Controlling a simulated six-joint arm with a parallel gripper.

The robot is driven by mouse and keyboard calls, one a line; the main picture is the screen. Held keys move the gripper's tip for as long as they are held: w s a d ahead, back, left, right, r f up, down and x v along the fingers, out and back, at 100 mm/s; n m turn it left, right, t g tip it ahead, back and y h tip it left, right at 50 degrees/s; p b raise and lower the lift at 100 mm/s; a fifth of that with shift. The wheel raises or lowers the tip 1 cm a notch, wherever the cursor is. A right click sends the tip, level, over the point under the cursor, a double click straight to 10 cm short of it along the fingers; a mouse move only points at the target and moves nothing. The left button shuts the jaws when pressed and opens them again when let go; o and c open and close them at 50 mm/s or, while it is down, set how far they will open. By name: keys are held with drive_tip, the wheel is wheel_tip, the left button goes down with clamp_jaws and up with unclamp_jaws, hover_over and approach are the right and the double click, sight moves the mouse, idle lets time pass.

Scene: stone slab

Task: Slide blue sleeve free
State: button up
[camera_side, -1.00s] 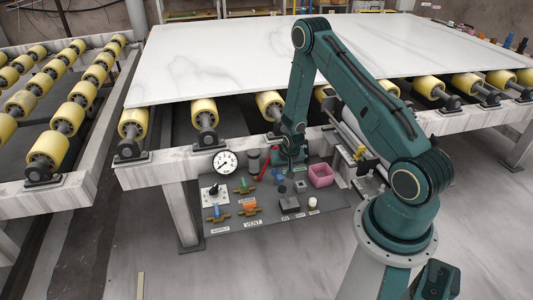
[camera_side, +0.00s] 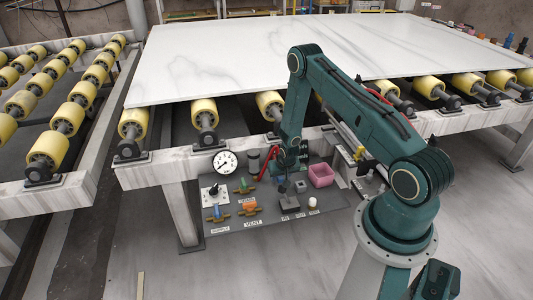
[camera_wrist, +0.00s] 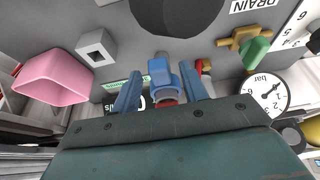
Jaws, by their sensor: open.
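The blue sleeve (camera_wrist: 160,74) is in the middle of the wrist view, on a fitting at the panel, with a bit of red below it. My gripper (camera_wrist: 160,90) is open, with one finger on each side of the sleeve and its tips close to it. I cannot tell whether the fingers touch it. In the side view my gripper (camera_side: 284,174) is low over the back of the panel, near the red lever. The sleeve is mostly hidden there by my gripper.
The grey panel (camera_side: 222,233) holds a pressure gauge (camera_side: 225,162), green- and orange-handled valves and a pink bin (camera_side: 320,175). A grey square socket (camera_wrist: 97,48) and a green-handled valve (camera_wrist: 252,47) flank the sleeve. The stone slab (camera_side: 240,55) lies on rollers behind.

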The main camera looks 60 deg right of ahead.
drive_tip(key=shift+c, duration=0.2)
clamp_jaws()
drive_tip(key=shift+f, duration=1.35)
drive_tip(key=shift+o, duration=0.2)
unclamp_jaws()
drive_tip(key=shift+r, duration=0.1)
drive_tip(key=v, duration=1.3)
drive_tip(key=shift+r, duration=0.3)
drive_tip(key=shift+s+a, duration=0.15)
